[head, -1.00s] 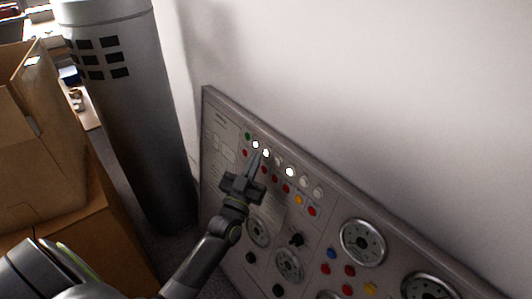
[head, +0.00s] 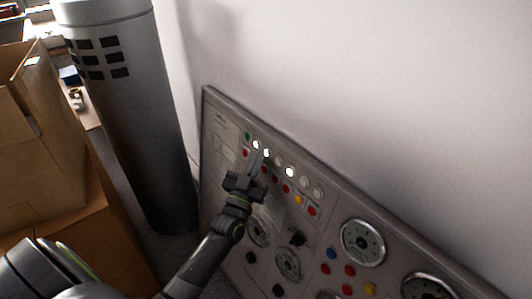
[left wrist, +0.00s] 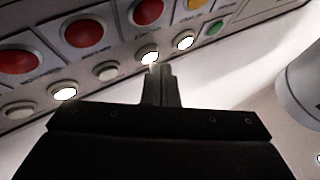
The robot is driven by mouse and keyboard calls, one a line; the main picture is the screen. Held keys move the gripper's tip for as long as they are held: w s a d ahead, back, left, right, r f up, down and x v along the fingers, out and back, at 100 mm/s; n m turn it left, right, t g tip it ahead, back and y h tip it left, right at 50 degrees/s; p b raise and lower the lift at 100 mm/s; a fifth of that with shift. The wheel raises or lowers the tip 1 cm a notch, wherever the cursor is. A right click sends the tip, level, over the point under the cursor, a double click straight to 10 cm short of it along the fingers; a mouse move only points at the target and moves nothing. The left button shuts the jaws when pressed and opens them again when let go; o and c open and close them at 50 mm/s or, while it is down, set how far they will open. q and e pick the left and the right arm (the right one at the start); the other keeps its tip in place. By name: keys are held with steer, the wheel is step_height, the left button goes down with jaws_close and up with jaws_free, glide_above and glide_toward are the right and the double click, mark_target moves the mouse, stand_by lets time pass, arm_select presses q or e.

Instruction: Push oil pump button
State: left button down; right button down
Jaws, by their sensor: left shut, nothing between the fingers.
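A grey control panel (head: 225,105) leans along the wall, with a row of small round white buttons near its top. Some glow, including one in the head view (head: 290,171) and one at the upper left (head: 256,144); others are unlit. My left gripper (head: 261,158) is shut and empty, its tips over the upper-left part of the row. In the left wrist view the shut fingertips (left wrist: 160,72) are just beside a lit white button (left wrist: 150,55); contact cannot be told. Labels are unreadable, so I cannot tell which button is the oil pump's.
Red buttons (head: 311,211), an orange one (head: 298,199), a green one (head: 247,136) and gauges (head: 363,241) crowd the panel. A grey cylinder (head: 140,130) stands left of it. Cardboard boxes (head: 45,150) fill the left side. The wall above the panel is bare.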

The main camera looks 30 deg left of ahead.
arm_select(q)
steer(key=shift+w+d, duration=0.15)
steer(key=shift+w, duration=0.2)
stand_by(0.4)
stand_by(0.3)
steer(key=shift+s, duration=0.15)
steer(key=shift+s+a+r+p, duration=0.1)
steer(key=shift+s+a+p, duration=0.25)
steer(key=shift+s, duration=0.25)
steer(key=s, duration=0.1)
steer(key=s+a+p, duration=0.1)
steer(key=s, duration=0.1)
steer(key=s+r+p, duration=0.1)
steer(key=shift+s+a, duration=0.25)
steer(key=shift+a, duration=0.15)
stand_by(0.4)
